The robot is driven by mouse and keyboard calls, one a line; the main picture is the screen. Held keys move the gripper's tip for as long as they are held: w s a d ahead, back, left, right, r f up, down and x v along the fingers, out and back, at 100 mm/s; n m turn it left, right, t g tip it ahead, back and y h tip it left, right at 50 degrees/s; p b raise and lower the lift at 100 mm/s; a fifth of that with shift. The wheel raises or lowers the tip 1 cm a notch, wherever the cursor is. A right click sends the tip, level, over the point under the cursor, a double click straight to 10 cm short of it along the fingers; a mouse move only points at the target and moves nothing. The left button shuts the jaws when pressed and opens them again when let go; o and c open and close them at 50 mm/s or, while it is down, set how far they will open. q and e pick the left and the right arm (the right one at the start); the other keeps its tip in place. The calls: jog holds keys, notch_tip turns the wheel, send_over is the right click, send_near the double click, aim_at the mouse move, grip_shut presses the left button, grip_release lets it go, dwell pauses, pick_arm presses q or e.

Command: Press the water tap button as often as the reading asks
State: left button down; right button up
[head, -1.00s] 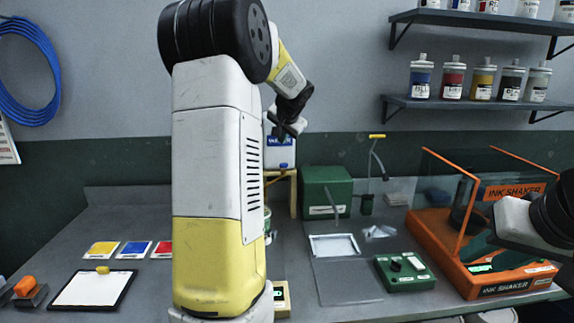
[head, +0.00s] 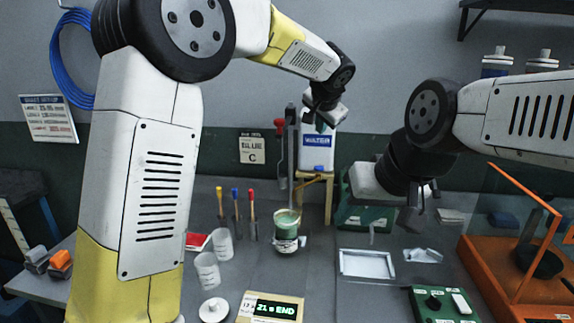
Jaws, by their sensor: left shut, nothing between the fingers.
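The white water container (head: 317,157) with a blue WATER label stands on a wooden stand at the back. A small blue and yellow tap shows low on its front; I cannot make out a separate button. My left gripper (head: 321,122) is shut and empty, pointing down at the container's top; whether it touches is unclear. A cup of green liquid (head: 286,238) stands to the lower left of the container. A lit display (head: 275,310) at the front edge reads about "21 s END". My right gripper (head: 415,214) points down over the bench's right side; its jaws are unclear.
White cups (head: 207,270) and upright coloured-handled tools stand on the left. A white tray (head: 367,264) and a green control box (head: 444,305) lie on the right, beside the orange-framed shaker (head: 507,270). A BLUE C card (head: 251,151) hangs on the wall.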

aim_at(319, 168)
dwell(0.3)
pick_arm(q)
jog(key=shift+f, duration=4.4)
jog(key=shift+f, duration=0.15)
jog(key=shift+f, duration=0.2)
jog(key=shift+f, duration=0.65)
jog(key=shift+r, duration=1.05)
